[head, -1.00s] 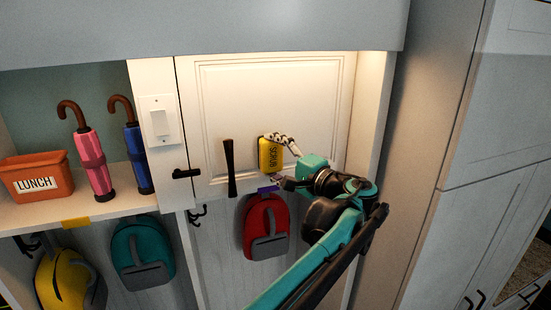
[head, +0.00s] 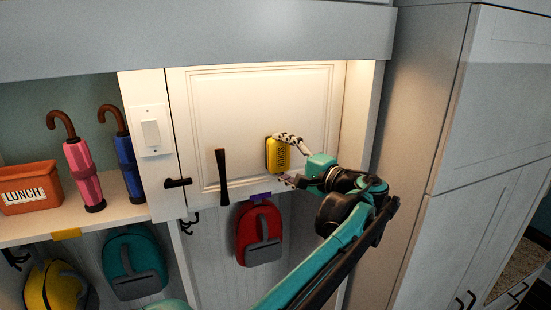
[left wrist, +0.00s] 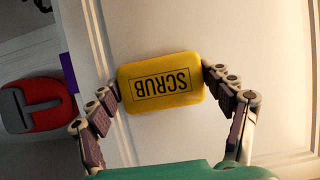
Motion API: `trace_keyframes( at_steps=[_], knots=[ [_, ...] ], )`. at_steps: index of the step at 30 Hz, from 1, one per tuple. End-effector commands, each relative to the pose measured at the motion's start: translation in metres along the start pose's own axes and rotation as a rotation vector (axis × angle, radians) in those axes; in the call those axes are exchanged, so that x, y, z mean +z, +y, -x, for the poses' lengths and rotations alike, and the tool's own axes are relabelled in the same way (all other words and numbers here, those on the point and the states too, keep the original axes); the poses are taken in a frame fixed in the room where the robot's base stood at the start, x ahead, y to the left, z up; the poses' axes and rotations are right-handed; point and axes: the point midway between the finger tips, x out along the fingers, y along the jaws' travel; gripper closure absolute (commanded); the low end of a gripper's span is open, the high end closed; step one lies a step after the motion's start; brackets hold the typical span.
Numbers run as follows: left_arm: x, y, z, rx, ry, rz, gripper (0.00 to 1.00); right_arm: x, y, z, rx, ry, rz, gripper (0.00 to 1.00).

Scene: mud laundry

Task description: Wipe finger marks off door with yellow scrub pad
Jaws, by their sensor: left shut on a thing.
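The yellow scrub pad (head: 278,155), marked SCRUB, is held by my left gripper (head: 284,160) at the white panelled door (head: 230,100). In the left wrist view the pad (left wrist: 160,80) lies between the two fingers of the gripper (left wrist: 162,88), which touch its short ends. The pad's lettered side faces the camera. Its far side is hidden, so I cannot tell whether it touches the door. I can make out no finger marks on the visible door surface. My right gripper is not in view.
A dark upright bar (head: 221,177) and a black latch (head: 178,183) stand out left of the pad. A red backpack (head: 259,235) hangs below. Umbrellas (head: 83,174) and an orange lunch bin (head: 28,190) occupy the left shelf. A tall cabinet (head: 500,120) stands right.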

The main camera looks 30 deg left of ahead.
Motion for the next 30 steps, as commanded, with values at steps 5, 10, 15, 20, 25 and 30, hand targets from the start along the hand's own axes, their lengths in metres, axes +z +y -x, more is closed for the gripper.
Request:
trace_keyframes(
  at_steps=[5, 10, 15, 20, 25, 30],
  knots=[
    [-0.017, 0.000, 0.006, 0.000, 0.002, 0.000, 0.43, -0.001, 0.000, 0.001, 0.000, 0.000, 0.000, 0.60],
    [-0.026, 0.000, 0.009, 0.000, 0.001, 0.000, 0.43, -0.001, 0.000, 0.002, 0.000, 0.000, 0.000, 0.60],
    [-0.031, 0.000, 0.012, 0.000, 0.001, 0.000, 0.43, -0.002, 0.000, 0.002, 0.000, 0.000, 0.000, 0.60],
    [-0.044, -0.001, 0.018, 0.000, 0.002, 0.000, 0.43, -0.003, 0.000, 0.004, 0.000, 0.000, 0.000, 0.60],
    [-0.057, -0.001, 0.024, 0.000, 0.002, 0.000, 0.43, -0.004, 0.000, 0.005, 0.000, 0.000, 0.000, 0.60],
    [-0.062, 0.000, 0.027, 0.000, 0.001, 0.000, 0.43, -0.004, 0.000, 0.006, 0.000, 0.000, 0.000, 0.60]
  ],
)
